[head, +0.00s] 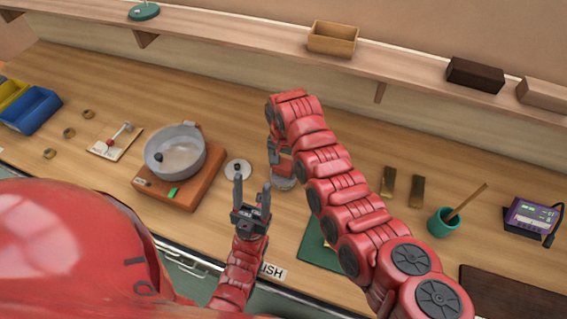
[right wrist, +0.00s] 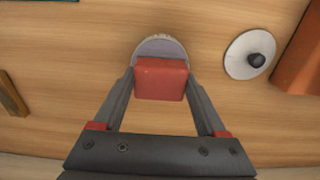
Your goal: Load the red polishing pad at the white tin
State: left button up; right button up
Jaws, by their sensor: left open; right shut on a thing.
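The red polishing pad (right wrist: 160,78) shows in the right wrist view as a red block over a round grey disc with a pale fringed edge. My right gripper (right wrist: 160,86) is shut on the red block. In the head view my right gripper (head: 281,163) points down at the table, with the grey disc (head: 285,183) below it; I cannot tell whether the disc touches the wood. The white tin (head: 238,170), a flat white round with a dark knob, lies just left of it, apart; it also shows in the right wrist view (right wrist: 240,58). My left gripper (head: 251,194) is open and empty, nearer than the tin.
A grey pan (head: 187,137) sits on a wooden block (head: 188,193) left of the tin. A small white board (head: 115,142) and blue bin (head: 33,111) lie farther left. Brass bars (head: 388,181), a green cup (head: 440,222) and a purple device (head: 530,215) stand right.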

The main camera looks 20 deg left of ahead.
aim_at(284, 164)
jog(key=shift+f+b, duration=0.35)
jog(key=shift+f, duration=0.05)
dwell(0.4)
jog(key=shift+s+f, duration=0.1)
dwell(1.5)
notch_tip(284, 164, up, 2)
jog(key=shift+r, duration=2.6)
jog(key=shift+f, duration=0.1)
